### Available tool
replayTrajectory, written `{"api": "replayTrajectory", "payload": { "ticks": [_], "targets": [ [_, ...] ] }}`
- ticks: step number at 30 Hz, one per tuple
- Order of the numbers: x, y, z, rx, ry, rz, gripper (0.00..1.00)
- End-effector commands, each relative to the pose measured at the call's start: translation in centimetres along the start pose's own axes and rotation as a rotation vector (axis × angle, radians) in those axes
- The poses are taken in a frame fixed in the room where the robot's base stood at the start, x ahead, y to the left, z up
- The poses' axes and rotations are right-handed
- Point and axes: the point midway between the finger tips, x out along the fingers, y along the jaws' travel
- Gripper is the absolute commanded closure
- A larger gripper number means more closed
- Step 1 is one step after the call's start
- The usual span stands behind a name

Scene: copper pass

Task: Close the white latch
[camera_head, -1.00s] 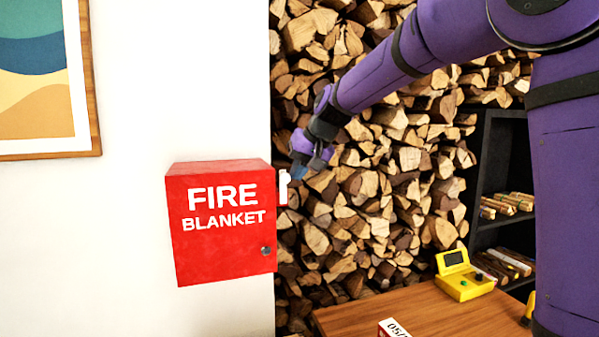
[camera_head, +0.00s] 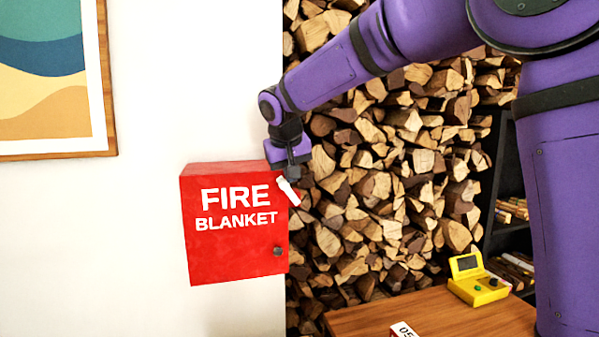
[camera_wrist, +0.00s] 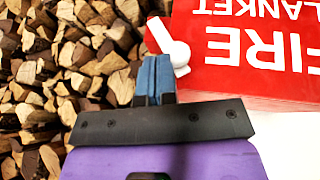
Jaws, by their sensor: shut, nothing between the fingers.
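The white latch (camera_head: 288,191) sits at the upper right edge of the red fire blanket box (camera_head: 235,235) on the white wall. It is tilted, its top toward the left and its lower end out to the right. In the wrist view the latch (camera_wrist: 168,42) shows a round pivot and a flat arm, beside the red box (camera_wrist: 245,55). My gripper (camera_head: 291,172) is at the top of the latch in the head view. In the wrist view my gripper's blue fingers (camera_wrist: 155,70) are together and empty, right beside the latch; I cannot tell whether they touch it.
Stacked firewood (camera_head: 385,190) fills the wall right of the box. A wooden table (camera_head: 430,318) with a yellow device (camera_head: 478,283) stands at lower right. A framed picture (camera_head: 55,80) hangs at left. The wall below the box is clear.

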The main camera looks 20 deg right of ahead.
Motion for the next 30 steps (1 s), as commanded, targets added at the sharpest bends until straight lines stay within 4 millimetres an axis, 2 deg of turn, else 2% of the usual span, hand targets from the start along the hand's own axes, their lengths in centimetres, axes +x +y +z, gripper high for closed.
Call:
{"api": "replayTrajectory", "payload": {
  "ticks": [6,22,30],
  "targets": [
    [0.3,-2.1,0.1,-0.096,-0.003,0.186,1.0],
    [2.2,-5.6,1.0,-0.309,-0.007,0.626,1.0],
    [2.1,-5.3,0.9,-0.299,-0.007,0.614,1.0]
  ]
}}
